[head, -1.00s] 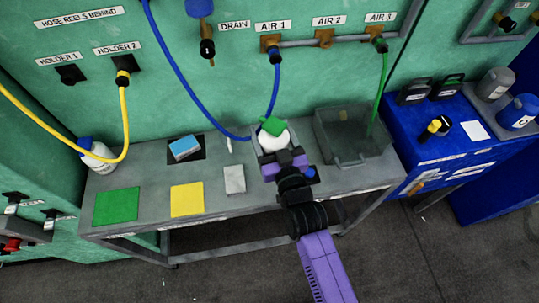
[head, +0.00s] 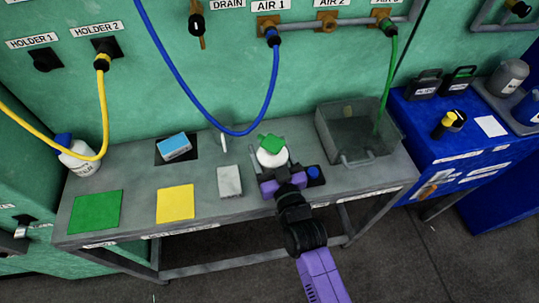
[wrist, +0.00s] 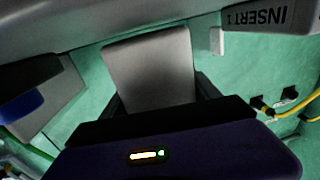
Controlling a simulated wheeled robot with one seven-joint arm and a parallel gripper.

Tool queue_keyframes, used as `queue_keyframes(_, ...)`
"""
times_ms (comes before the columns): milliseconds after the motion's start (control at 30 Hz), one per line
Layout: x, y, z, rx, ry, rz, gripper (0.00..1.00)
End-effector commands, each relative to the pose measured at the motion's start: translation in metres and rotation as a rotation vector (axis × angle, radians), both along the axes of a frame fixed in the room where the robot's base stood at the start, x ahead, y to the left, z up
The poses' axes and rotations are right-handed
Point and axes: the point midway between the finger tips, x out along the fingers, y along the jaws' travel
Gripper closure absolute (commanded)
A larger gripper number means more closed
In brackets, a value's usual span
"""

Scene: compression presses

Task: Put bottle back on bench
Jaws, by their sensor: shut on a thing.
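The white bottle with a green cap (head: 272,156) is upright over the right middle of the grey bench (head: 130,185). My gripper (head: 284,180) is shut on it from the near side. In the wrist view, a pale grey surface, the bottle's side (wrist: 150,70), fills the space between my dark fingers (wrist: 160,110). The bottle's lower part is hidden by my gripper in the head view. I cannot tell whether its base touches the bench.
A clear grey tub (head: 352,140) stands right of the bottle, with a blue button (head: 314,172) nearby. Left are a grey block (head: 229,181), a yellow square (head: 175,203), a green square (head: 95,212), a blue sponge (head: 174,146) and a blue-capped bottle (head: 78,158). Hoses hang behind.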

Motion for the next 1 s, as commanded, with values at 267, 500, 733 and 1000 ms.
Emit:
queue_keyframes(267, 0.0007, 0.0, -0.0027, 0.002, -0.004, -0.001, 0.98)
queue_keyframes(500, 0.0002, 0.0, -0.0075, 0.0, -0.001, 0.0, 0.22)
queue_keyframes(733, 0.0001, -0.0001, -0.0075, 0.0, 0.0, 0.0, 0.07)
queue_keyframes(1000, 0.0001, -0.0001, -0.0015, 0.0, -0.001, 0.0, 0.07)
